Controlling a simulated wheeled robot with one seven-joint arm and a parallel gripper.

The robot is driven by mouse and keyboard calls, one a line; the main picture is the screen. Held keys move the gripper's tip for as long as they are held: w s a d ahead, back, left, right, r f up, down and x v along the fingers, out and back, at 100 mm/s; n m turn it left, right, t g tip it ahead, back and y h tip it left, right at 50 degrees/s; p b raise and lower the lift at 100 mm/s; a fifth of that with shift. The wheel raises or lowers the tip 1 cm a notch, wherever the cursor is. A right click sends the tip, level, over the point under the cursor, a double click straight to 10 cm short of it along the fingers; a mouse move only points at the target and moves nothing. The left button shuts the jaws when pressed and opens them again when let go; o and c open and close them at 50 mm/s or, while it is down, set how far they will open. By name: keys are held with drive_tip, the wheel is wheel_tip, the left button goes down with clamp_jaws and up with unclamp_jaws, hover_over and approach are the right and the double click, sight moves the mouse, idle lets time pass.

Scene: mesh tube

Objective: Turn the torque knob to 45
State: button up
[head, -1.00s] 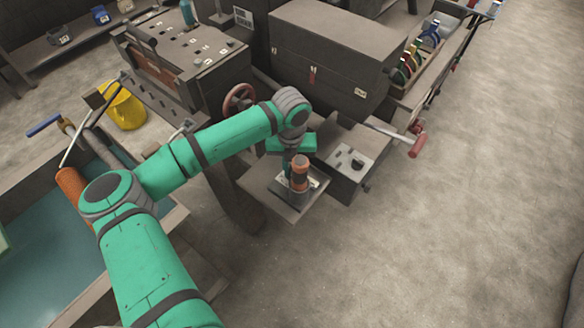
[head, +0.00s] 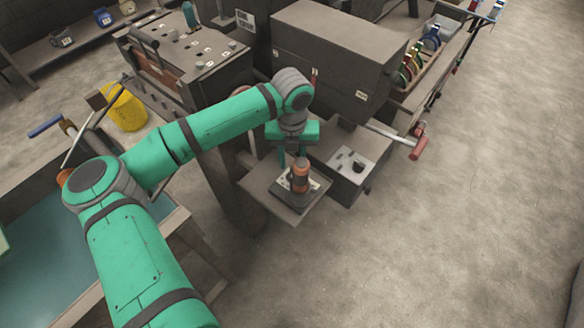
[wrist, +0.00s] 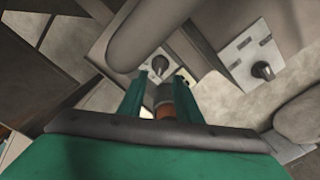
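My gripper (head: 294,160) is above and behind an upright orange-and-dark cylinder (head: 300,177) on a small grey shelf (head: 262,183). In the wrist view its two green fingers (wrist: 160,98) are spread apart. The cylinder (wrist: 164,110) shows in the space between them, with no finger visibly closed on it. A dark knob (head: 358,167) sits on the pale top panel of a grey box right of the shelf; it also shows in the wrist view (wrist: 263,70). Another small knob (wrist: 160,64) sits on a pale plate beyond the fingers. I cannot read any label or setting.
A large grey chest (head: 335,60) stands behind the gripper. A bar with a red handle (head: 418,146) juts out at the right. A machine cabinet (head: 185,65) and a yellow bucket (head: 127,110) are to the left. The floor on the right is clear.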

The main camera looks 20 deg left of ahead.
drive_tip(key=shift+r, duration=2.55)
drive_tip(key=shift+d, duration=0.1)
